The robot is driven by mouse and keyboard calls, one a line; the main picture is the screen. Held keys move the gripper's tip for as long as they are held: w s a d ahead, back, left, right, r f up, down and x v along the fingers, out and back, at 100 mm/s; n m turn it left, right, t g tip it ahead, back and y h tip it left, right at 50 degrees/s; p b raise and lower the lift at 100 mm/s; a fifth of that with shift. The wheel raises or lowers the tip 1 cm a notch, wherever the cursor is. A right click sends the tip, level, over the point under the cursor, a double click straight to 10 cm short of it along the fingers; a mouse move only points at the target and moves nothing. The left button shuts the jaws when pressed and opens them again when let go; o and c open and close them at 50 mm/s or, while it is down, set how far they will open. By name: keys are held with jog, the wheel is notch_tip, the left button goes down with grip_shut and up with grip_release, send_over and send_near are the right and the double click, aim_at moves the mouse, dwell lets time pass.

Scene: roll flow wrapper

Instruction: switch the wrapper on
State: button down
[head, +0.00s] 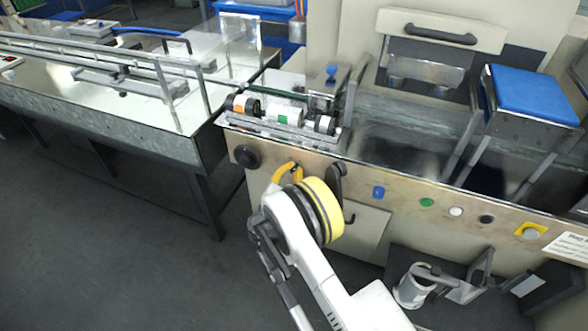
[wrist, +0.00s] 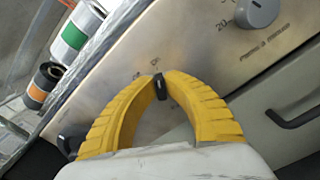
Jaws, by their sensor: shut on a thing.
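The wrapper's front panel (head: 400,198) is a bare metal sheet. My gripper (head: 287,167), with yellow fingers, is at the left part of this panel. In the wrist view its fingertips (wrist: 160,79) are shut on a small black switch (wrist: 162,91) with a pale line on it. Faint lettering stands on the panel beside the switch, too small to read surely. In the head view the fingers and wrist hide the switch.
A grey dial (wrist: 258,12) is to the right of the switch. A black knob (head: 246,157) is to its left. Further right are a blue knob (head: 378,193), green button (head: 427,202) and grey button on yellow (head: 530,232). Label rolls (head: 284,116) sit above.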

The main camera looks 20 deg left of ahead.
jog(key=c, duration=1.5)
grip_release()
